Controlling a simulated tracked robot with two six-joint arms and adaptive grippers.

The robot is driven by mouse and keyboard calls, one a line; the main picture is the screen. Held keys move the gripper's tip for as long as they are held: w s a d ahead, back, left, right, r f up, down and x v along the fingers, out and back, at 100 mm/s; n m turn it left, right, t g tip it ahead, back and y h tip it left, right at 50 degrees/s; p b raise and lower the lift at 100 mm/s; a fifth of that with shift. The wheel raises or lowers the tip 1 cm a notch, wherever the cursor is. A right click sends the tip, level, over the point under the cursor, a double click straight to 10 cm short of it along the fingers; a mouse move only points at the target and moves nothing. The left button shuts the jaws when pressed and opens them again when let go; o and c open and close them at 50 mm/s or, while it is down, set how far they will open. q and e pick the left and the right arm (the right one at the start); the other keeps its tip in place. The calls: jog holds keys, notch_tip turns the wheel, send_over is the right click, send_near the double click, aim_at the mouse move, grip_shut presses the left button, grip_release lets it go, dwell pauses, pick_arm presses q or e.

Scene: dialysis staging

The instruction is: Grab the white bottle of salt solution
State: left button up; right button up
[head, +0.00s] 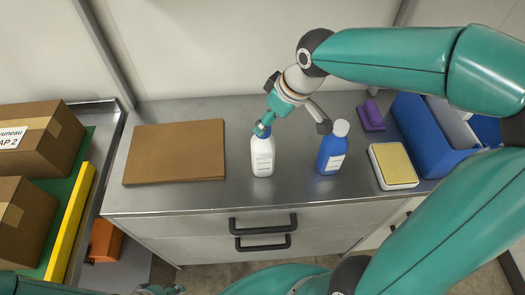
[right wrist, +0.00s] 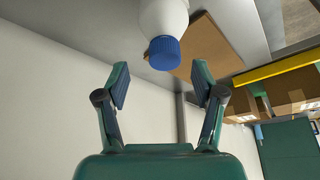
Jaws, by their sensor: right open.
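The white bottle (head: 263,158) stands upright on the metal counter, with a label on its front. Its blue cap (right wrist: 165,53) and white body show at the top of the right wrist view. My right gripper (head: 264,127) is at the top of the bottle in the head view and partly hides the cap. In the right wrist view my right gripper (right wrist: 162,82) is open and empty, its fingers wide apart, with the cap ahead of the gap between the fingertips. Only a small part of what looks like my left gripper (head: 163,290) shows at the bottom edge; its fingers are unclear.
A blue bottle (head: 332,150) with a white cap stands right of the white one, near my right gripper. A brown board (head: 175,152) lies left. A white-and-yellow box (head: 393,166), a purple item (head: 371,115) and a blue bin (head: 425,138) are right. Cartons (head: 38,137) stand far left.

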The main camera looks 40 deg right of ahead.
aim_at(263, 149)
jog(key=x, duration=0.4)
jog(key=shift+a+f+p, duration=0.25)
jog(key=shift+p, duration=0.1)
grip_shut()
jog(key=shift+r, duration=0.1)
